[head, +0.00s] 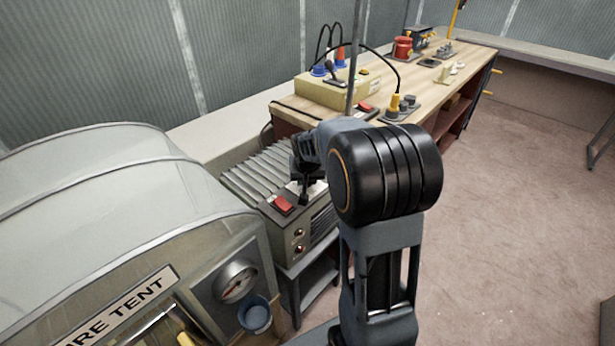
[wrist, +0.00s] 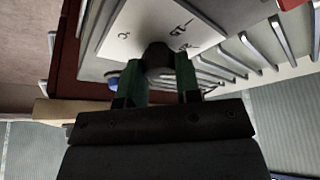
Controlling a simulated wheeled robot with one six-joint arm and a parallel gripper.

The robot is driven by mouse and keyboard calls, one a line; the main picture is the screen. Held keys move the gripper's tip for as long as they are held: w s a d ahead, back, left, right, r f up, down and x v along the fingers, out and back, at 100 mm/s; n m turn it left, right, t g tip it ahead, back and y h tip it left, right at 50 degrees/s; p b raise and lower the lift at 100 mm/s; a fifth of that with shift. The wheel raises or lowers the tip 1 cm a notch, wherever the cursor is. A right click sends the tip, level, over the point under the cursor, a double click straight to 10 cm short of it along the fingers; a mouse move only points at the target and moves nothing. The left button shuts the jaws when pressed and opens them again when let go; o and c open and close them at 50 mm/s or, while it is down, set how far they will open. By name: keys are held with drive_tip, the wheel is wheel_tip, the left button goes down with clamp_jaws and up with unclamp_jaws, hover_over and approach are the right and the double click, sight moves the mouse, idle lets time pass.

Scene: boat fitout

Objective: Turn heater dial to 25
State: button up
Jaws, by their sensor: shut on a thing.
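The heater (head: 262,187) is a grey box with a finned top, left of my arm in the head view. Its dial (wrist: 158,55) is a dark round knob on a pale plate (wrist: 118,42) with dark markings in the wrist view. My gripper (wrist: 160,72) is shut on the dial, one finger on each side of it. In the head view my gripper (head: 304,180) is at the heater's top, and the dial is hidden by it. The markings are partly cut off and blurred; the dial's pointer and setting cannot be read.
A red switch (head: 283,204) is close to my gripper on the heater. A wooden bench (head: 440,72) with switches and cables runs behind. The floor at right is clear.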

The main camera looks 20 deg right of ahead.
drive_tip(key=m+h+b, duration=0.1)
drive_tip(key=m+b, duration=0.1)
drive_tip(key=m+g+b, duration=0.1)
drive_tip(key=m, duration=0.2)
drive_tip(key=shift+w+a+f+m+h+b, duration=0.1)
drive_tip(key=shift+f+m+h+b, duration=0.05)
drive_tip(key=shift+m+h+b, duration=0.2)
drive_tip(key=m+g+b, duration=0.1)
drive_tip(key=m, duration=0.1)
drive_tip(key=m+h+b, duration=0.1)
drive_tip(key=m, duration=0.2)
drive_tip(key=shift+g, duration=0.4)
drive_tip(key=shift+r, duration=0.2)
drive_tip(key=o, duration=0.9)
drive_tip(key=p+v, duration=0.2)
drive_tip(key=v, duration=1.1)
drive_tip(key=shift+w+a+r+p, duration=0.1)
drive_tip(key=shift+a+r+p, duration=0.1)
drive_tip(key=shift+r+p, duration=0.15)
